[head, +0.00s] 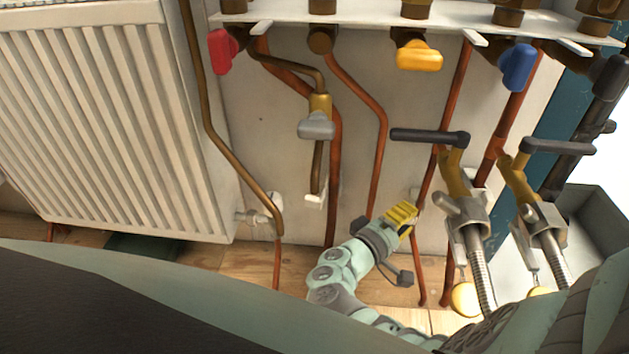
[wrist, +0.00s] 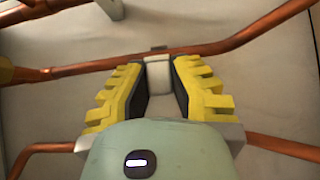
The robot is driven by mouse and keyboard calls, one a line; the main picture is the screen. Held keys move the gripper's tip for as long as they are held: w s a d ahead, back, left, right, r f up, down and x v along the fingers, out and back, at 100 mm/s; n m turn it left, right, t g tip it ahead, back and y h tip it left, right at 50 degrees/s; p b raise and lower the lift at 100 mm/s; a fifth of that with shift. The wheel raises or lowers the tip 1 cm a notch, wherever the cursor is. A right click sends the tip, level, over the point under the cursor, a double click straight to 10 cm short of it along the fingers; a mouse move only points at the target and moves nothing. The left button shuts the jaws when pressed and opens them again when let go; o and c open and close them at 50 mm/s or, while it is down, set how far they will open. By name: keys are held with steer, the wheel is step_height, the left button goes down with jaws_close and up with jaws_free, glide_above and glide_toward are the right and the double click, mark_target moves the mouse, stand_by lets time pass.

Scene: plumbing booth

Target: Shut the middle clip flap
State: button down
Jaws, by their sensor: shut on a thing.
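My gripper (head: 402,214) has yellow ribbed fingers and is at the lower wall, by a copper pipe right of centre in the head view. In the wrist view its fingertips (wrist: 159,72) are closed on the two sides of a small pale clip (wrist: 159,76) on the pipe (wrist: 210,48). A small part of this clip shows just above the fingers in the head view (head: 415,194). I cannot tell whether the flap is fully shut.
Another white clip (head: 315,200) is at the lower end of a brass pipe to the left. A grey valve handle (head: 316,126) and two black lever valves (head: 430,137) (head: 557,147) stand out nearby. A white radiator (head: 110,110) fills the left.

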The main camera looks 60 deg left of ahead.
steer(key=n+y, duration=0.1)
steer(key=y, duration=0.1)
steer(key=d+n+g+y, duration=0.1)
steer(key=y, duration=0.1)
steer(key=shift+w+f+n, duration=0.1)
steer(key=shift+n, duration=0.3)
steer(key=n+y, duration=0.1)
steer(key=g+y+b, duration=0.1)
steer(key=n+g+y, duration=0.1)
steer(key=y, duration=0.1)
steer(key=shift+w+d+n, duration=0.25)
steer(key=shift+d+n, duration=0.05)
steer(key=shift+w+d+n+g+y+b, duration=0.15)
steer(key=shift+n+g+y+b, duration=0.1)
steer(key=shift+n+g+y, duration=0.95)
steer(key=shift+w+d+n+g+y+b, duration=0.15)
steer(key=shift+n+g+y+b, duration=0.1)
steer(key=shift+n+g+y, duration=0.95)
steer(key=c, duration=0.8)
jaws_free()
steer(key=shift+w+a, duration=0.1)
steer(key=shift+w, duration=0.05)
steer(key=shift+v, duration=6)
